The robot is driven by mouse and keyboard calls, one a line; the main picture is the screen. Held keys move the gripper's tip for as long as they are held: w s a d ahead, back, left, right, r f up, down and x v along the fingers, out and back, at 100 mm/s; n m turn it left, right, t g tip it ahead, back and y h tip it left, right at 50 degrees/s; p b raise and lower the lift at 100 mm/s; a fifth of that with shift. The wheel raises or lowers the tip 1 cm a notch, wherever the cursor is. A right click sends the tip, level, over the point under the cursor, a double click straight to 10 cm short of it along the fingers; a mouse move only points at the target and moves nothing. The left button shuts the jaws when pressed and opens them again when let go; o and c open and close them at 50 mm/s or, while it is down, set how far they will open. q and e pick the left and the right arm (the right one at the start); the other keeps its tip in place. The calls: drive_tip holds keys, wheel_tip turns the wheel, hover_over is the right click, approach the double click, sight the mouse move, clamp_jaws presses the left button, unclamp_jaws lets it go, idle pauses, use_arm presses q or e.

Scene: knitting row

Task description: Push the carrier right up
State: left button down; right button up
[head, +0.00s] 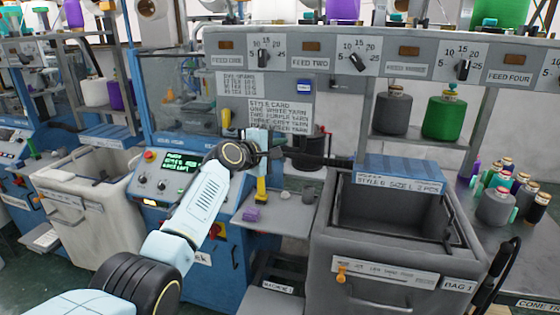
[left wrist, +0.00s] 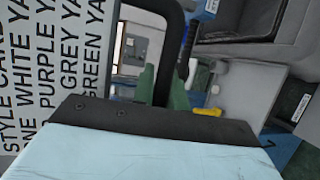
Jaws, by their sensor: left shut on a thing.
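My left gripper (head: 262,145) reaches in front of the blue knitting machine, beside the style card (head: 281,115). It is shut on a dark bar (head: 312,159) that runs to the right from it. In the left wrist view a black loop-shaped frame (left wrist: 150,14) stands in front of the gripper, with green parts (left wrist: 178,90) near the fingers. I cannot tell which piece is the carrier; the gripper and arm hide the grip itself. My right gripper is not in view.
A grey bin (head: 375,262) stands at the right, a white bin (head: 85,215) at the left. Yarn cones (head: 443,116) sit on the shelf at the right.

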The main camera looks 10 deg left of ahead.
use_arm(q)
drive_tip(key=shift+r, duration=0.85)
drive_tip(key=c, duration=1.4)
unclamp_jaws()
drive_tip(key=shift+w, duration=0.1)
drive_tip(key=shift+f, duration=0.2)
drive_tip(key=shift+f, duration=0.1)
drive_tip(key=shift+s, duration=0.2)
drive_tip(key=shift+s+a, duration=0.4)
drive_tip(key=v, duration=1.2)
drive_tip(key=shift+d, duration=0.1)
